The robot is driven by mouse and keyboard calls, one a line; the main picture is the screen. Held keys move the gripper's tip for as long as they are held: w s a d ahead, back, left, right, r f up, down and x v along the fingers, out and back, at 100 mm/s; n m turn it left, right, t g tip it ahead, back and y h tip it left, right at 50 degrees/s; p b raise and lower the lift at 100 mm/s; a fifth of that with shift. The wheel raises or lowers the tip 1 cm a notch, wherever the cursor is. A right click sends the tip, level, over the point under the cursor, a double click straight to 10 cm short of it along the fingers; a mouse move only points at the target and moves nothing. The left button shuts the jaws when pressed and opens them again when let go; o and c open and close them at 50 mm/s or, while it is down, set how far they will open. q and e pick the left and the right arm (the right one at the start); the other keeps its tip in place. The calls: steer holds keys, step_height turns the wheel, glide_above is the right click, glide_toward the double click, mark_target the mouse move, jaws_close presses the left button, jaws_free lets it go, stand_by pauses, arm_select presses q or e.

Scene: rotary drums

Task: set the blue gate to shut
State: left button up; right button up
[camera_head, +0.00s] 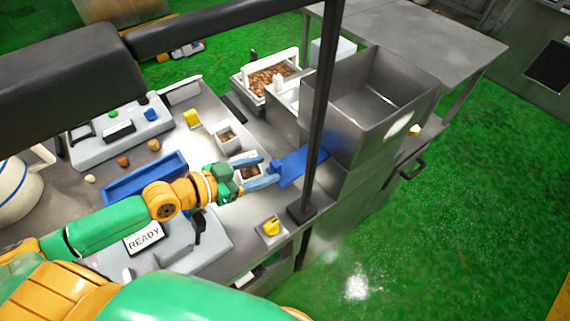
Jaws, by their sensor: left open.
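The blue gate (297,168) is a flat blue plate at the front left side of a steel hopper box, partly behind a dark upright post. My left gripper (276,175) reaches in from the left with its blue-grey fingers apart. Its fingertips are right beside the left edge of the blue plate; I cannot tell whether they touch it. The joint between the plate and the hopper is hidden by the post. No right gripper shows.
The steel hopper (375,100) stands on the right. A dark post (317,110) rises close by the gripper. A yellow knob (271,227) sits at the counter's front edge. A blue tray (146,177), small white bins (229,138) and a READY display (145,238) crowd the counter.

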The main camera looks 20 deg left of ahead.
mark_target(285, 170)
arm_select(q)
steer(key=x, duration=0.8)
steer(key=shift+w+a+f+p, duration=0.1)
steer(key=shift+a+f+p, duration=0.1)
steer(key=shift+f+p, duration=0.25)
jaws_close()
stand_by(0.8)
